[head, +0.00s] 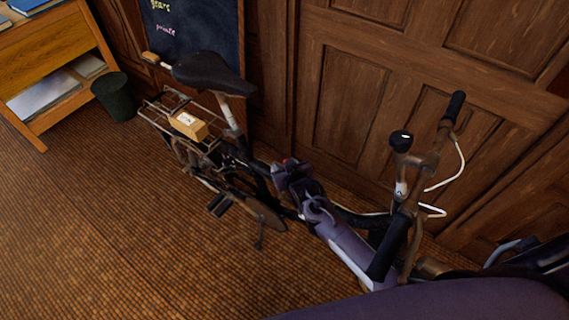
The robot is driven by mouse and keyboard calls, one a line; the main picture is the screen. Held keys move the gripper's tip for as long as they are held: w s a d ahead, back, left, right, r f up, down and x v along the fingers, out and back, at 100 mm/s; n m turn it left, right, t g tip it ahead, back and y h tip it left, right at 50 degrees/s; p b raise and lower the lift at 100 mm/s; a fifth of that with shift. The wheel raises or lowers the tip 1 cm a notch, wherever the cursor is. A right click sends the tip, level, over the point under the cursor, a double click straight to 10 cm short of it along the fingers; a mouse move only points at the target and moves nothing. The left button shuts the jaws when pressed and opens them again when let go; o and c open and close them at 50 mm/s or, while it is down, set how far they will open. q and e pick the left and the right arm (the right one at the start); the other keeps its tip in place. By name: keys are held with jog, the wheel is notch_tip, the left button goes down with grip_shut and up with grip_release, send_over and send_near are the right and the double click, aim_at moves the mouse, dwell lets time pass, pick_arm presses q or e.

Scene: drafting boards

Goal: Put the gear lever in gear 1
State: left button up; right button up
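I cannot make out a gear lever for certain. A bicycle with a black saddle (210,72) stands by the panelled wall. Its handlebar has a black grip (390,246) near me and another at the far side. A round black knob or bell (401,140) sits near the handlebar stem. A purple arm, which looks like my right one, comes in from the lower right and passes under the near grip. My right gripper (289,172) appears at its end, over the middle of the bicycle frame. Its fingers are too dark to read. My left gripper is not in view.
A small cardboard box (188,124) sits on the rear rack. A chalkboard (197,28) stands behind the saddle. A dark bin (115,96) and a wooden shelf unit (62,62) are at the upper left. The woven floor (90,220) at the lower left is clear.

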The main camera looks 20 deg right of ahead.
jog(key=v, duration=0.7)
jog(key=shift+p, duration=0.35)
